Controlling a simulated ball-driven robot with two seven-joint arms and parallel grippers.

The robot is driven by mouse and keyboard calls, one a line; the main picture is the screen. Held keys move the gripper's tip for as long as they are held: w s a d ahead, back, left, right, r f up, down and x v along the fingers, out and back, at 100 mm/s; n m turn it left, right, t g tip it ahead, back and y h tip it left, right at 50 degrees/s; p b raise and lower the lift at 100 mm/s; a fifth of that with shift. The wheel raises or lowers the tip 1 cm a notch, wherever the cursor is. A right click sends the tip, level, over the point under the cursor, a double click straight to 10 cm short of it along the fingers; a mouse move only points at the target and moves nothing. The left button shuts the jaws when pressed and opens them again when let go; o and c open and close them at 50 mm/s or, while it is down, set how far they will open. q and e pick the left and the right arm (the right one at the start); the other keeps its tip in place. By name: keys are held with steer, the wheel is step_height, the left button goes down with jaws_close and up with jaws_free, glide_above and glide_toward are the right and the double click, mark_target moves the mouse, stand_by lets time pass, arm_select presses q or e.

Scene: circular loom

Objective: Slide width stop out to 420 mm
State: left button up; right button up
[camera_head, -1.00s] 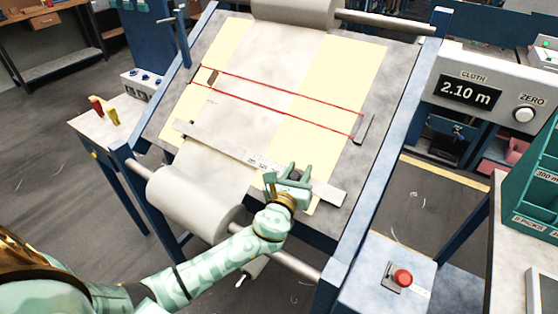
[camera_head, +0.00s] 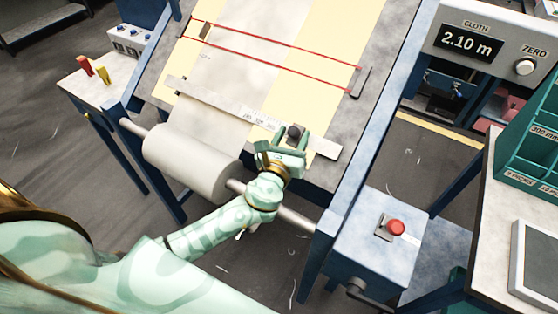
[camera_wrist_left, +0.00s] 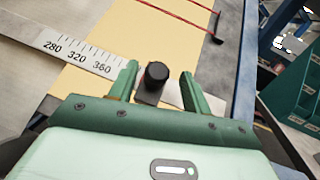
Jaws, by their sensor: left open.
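The width stop is a dark block with a round black knob (camera_wrist_left: 156,75), sitting on a pale metal scale bar (camera_head: 205,98) that lies across the table. In the left wrist view the scale (camera_wrist_left: 77,55) reads 280, 320 and 360, with the stop to the right of 360; the marks near the stop are hidden. My left gripper (camera_head: 292,140) is at the stop. In the left wrist view the green fingers (camera_wrist_left: 158,84) stand apart on either side of the knob, and a gap shows at least on the right. My right gripper is not in view.
Two red lines (camera_head: 280,43) cross the cream cloth (camera_head: 320,30) above the scale bar. A cloth roller (camera_head: 190,160) lies below it. A red button (camera_head: 396,227) stands at the lower right, and a display (camera_head: 468,43) reads 2.10 m.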

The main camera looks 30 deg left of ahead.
arm_select(q)
steer(key=s, duration=0.4)
steer(key=s+d, duration=0.1)
steer(key=s, duration=0.7)
steer(key=shift+s+d, duration=0.2)
steer(key=shift+s, duration=0.1)
